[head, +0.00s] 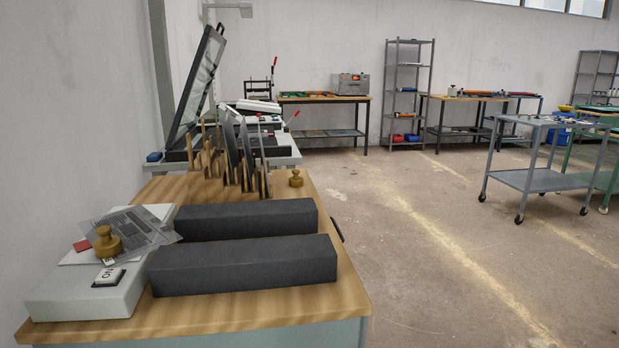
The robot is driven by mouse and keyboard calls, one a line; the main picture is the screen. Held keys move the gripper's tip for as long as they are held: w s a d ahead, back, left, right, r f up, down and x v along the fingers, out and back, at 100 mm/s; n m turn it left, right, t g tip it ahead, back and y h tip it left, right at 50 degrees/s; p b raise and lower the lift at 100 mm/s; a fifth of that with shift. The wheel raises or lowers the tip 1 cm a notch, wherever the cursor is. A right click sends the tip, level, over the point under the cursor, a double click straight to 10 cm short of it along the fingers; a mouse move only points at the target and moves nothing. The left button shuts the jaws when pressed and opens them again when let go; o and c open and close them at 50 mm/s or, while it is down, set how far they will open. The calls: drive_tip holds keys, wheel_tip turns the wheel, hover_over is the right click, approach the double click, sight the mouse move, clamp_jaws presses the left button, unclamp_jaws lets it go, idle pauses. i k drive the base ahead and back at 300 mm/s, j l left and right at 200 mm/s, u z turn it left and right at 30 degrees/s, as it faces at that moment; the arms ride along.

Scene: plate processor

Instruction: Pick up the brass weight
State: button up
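A brass weight (108,243) with a knob on top stands at the left of the bench, on or against a tilted grey translucent sheet (148,228) over a pale box-shaped device (75,293). A second, similar brass weight (296,179) stands upright on the wooden bench top (240,308) near its far right edge, beside the wooden rack. I cannot tell from this view which of the two the task means. My gripper is not in view.
Two long dark grey blocks (243,264) (248,219) lie across the bench. A wooden rack (212,172) holding upright plates stands behind them. The floor (440,255) to the right is open, up to a grey cart (545,181).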

sight(295, 181)
drive_tip(key=i+l, duration=0.15)
drive_tip(key=l, duration=0.25)
drive_tip(key=i+l, duration=0.2)
drive_tip(key=l, duration=0.15)
drive_tip(key=i+l+u, duration=0.1)
drive_tip(key=l, duration=0.3)
drive_tip(key=i+l, duration=0.2)
drive_tip(key=l, duration=0.15)
drive_tip(key=i+l, duration=0.25)
drive_tip(key=i+l+u, duration=0.1)
drive_tip(key=l, duration=0.3)
drive_tip(key=i, duration=0.8)
